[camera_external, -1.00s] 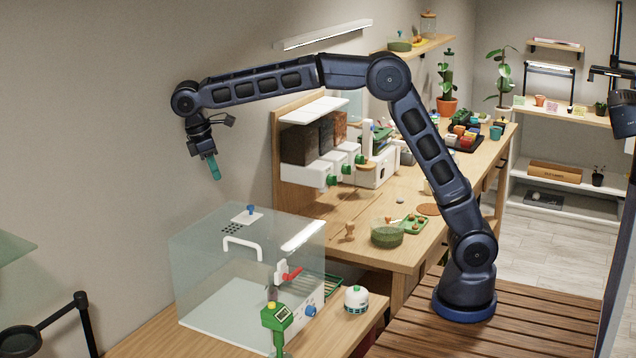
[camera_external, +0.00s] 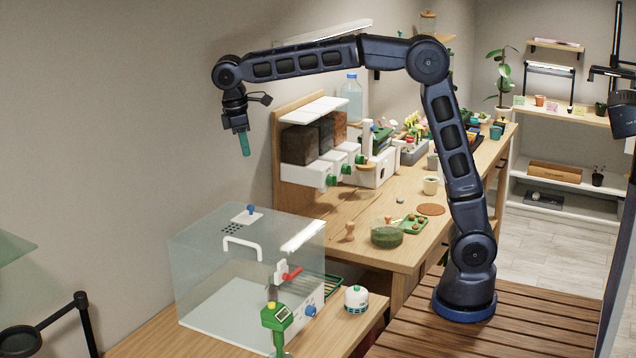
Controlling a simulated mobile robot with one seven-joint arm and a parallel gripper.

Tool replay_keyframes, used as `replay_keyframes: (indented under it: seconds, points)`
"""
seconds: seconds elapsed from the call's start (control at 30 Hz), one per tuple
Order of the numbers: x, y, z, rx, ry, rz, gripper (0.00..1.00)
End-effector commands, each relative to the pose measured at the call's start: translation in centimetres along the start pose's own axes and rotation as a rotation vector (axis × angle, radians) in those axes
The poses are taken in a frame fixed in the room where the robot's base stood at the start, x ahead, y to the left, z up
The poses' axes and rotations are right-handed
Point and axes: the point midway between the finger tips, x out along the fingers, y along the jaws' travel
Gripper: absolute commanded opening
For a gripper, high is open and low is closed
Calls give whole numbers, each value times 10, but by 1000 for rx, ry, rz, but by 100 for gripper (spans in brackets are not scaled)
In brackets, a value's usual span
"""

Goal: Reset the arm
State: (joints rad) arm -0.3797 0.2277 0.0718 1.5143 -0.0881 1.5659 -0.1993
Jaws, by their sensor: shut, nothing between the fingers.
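My gripper (camera_external: 245,146) hangs from my raised arm, pointing down, with its teal fingers together and empty. It is in free air, well above the clear propagation box (camera_external: 205,262) and left of the wooden shelf unit. Nothing touches it. My arm arches from its base at the lower right, up and over to the left.
The clear box with a white handle (camera_external: 243,246) stands on the lower wooden bench. A green device (camera_external: 277,318) and a white round pot (camera_external: 356,298) are beside it. The long bench holds a dispenser unit (camera_external: 312,174), a green bowl (camera_external: 387,234) and several plants.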

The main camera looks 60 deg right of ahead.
Motion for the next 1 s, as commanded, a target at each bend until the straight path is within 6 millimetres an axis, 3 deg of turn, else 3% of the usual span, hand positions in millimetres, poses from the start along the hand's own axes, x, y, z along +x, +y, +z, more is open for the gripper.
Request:
replay_keyframes:
  seconds: [0.03,0.47,0.77,1.0]
  points:
    - [-2,6,19,24,19,1,0]
    - [10,29,150,208,172,11,0]
    - [40,30,236,342,278,17,0]
    - [74,21,299,449,364,24,0]
